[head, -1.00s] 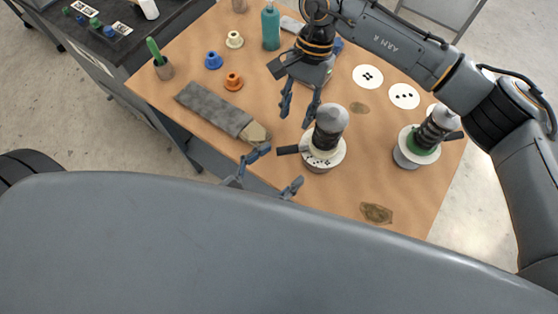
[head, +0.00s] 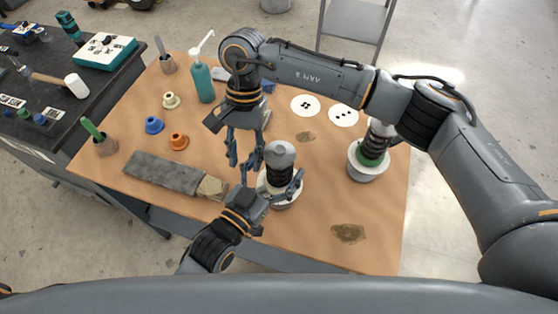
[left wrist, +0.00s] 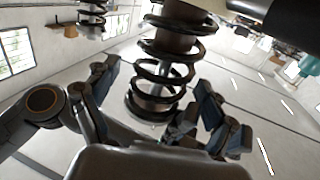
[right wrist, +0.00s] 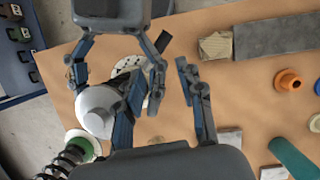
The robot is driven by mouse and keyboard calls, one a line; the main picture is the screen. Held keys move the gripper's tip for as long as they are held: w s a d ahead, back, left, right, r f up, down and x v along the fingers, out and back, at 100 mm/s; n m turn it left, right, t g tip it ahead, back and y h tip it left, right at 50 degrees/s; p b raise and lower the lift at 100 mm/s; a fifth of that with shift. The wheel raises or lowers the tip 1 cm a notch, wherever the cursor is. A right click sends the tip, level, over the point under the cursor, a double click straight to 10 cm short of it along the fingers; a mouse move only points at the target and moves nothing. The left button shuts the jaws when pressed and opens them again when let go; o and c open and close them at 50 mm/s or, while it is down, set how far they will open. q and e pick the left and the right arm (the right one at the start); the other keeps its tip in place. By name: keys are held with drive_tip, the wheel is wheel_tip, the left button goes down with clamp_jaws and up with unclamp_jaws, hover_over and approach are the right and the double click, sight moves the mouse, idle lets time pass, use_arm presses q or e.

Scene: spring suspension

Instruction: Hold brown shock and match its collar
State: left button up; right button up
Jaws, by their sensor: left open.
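The brown shock (head: 279,172), with a grey cap and black coil, stands upright on a pale round base right of centre. In the left wrist view its brown body (left wrist: 172,45) is inside the coil, between my fingers. My left gripper (head: 271,178) is open around it; contact is unclear. My right gripper (head: 243,166) is open and empty just left of the shock. In the right wrist view the grey cap (right wrist: 96,110) shows beside my finger. Blue (head: 154,125), cream (head: 171,100) and orange (head: 178,141) collars stand at the left.
A second shock (head: 374,142) with a green collar stands at the right. White dotted discs (head: 305,105) (head: 343,115) lie behind. The front right is mostly clear.

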use_arm(q)
drive_tip(key=shift+w+d, duration=0.2)
drive_tip(key=shift+w, duration=0.1)
drive_tip(key=shift+s, duration=0.1)
clamp_jaws()
drive_tip(key=c, duration=0.7)
unclamp_jaws()
drive_tip(key=shift+d, duration=0.1)
drive_tip(key=c, duration=0.5)
drive_tip(key=shift+c, duration=0.2)
